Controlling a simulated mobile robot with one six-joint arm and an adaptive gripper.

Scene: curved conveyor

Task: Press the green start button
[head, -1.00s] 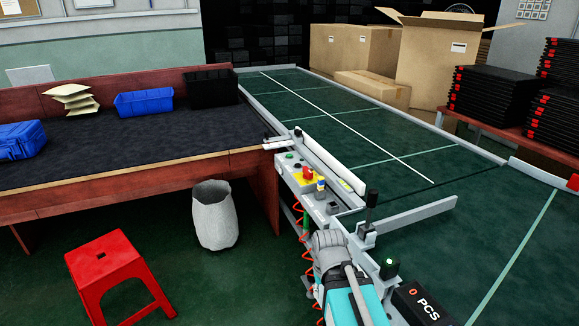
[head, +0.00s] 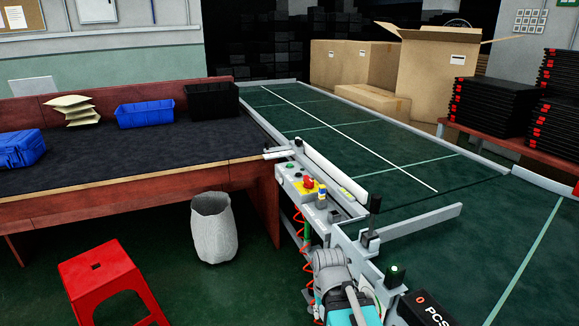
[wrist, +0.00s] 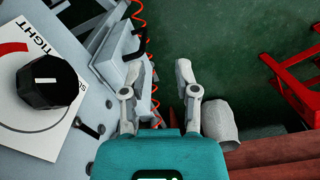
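A small green button (head: 290,168) shows on the grey control panel (head: 284,179) at the conveyor's near-left edge, close to a red button (head: 308,182) on yellow. I cannot tell from labels which is the start button. My gripper (wrist: 158,88) shows in the wrist view with its two fingers apart and nothing between them. It points down past the panel's side toward the floor. In the head view my arm is low at the centre, in front of the panel, and the fingertips are not clear.
A black knob (wrist: 49,86) on a white dial lies left of my gripper in the wrist view. A grey bin (head: 213,228) and a red stool (head: 98,270) stand on the floor. A red coiled cable (head: 307,255) hangs below the panel. A metal bar (head: 420,221) crosses the conveyor.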

